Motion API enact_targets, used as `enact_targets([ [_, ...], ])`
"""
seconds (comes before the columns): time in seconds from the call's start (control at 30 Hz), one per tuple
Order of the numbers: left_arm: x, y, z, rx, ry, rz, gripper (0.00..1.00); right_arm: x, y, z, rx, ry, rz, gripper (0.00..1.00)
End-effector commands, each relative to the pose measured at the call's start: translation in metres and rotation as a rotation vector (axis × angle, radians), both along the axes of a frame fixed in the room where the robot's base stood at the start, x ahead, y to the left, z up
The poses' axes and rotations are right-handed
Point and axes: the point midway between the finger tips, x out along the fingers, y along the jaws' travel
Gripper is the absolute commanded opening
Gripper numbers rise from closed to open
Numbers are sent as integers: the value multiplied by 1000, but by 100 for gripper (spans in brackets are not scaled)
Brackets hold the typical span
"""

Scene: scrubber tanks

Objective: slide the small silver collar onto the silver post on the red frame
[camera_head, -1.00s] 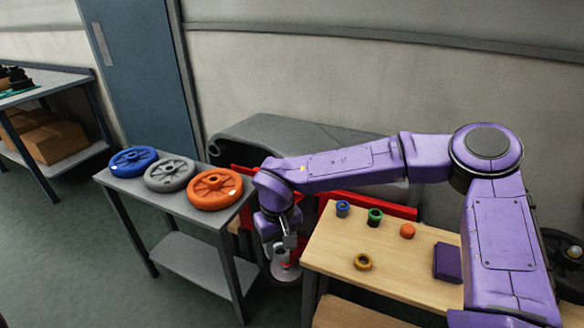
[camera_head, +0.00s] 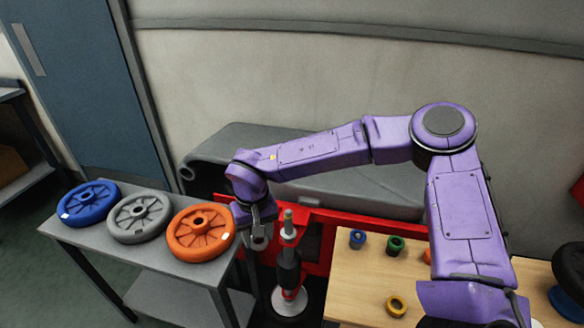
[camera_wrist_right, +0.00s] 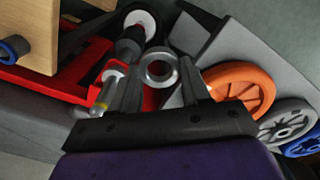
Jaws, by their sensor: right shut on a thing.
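My right gripper (camera_head: 257,230) points down and is shut on the small silver collar (camera_head: 259,243), left of the post in the head view. In the right wrist view the collar (camera_wrist_right: 158,68) is a ring between the two fingertips, its hole open and empty. In the right wrist view the post (camera_wrist_right: 111,78) lies just left of the left finger, apart from the collar. My left gripper is not in view.
A grey side table (camera_head: 70,235) at left carries blue (camera_head: 88,203), grey (camera_head: 139,217) and orange wheels (camera_head: 201,231); the orange one is close to the gripper. A wooden table (camera_head: 360,285) at right holds small blue, green, orange and yellow rings. A grey tank lies behind.

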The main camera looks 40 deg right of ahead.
Motion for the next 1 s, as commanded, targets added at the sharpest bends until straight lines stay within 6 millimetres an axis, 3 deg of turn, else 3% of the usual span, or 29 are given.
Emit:
enact_targets([
  [0.03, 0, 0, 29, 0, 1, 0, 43, 5, -9, 25, 0, 1, -117, 13],
  [0.2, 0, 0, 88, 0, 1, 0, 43, 20, -50, 63, -4, 6, -673, 13],
  [0.4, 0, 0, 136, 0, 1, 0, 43, 31, -99, 92, -12, 2, -1265, 13],
  [0.5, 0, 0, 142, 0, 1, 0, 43, 33, -111, 93, -12, -1, -1410, 13],
  [0.63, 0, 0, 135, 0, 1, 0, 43, 33, -115, 86, -13, -1, -1462, 13],
  [1.0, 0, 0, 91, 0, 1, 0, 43, 33, -114, 43, -12, -3, -1455, 13],
])
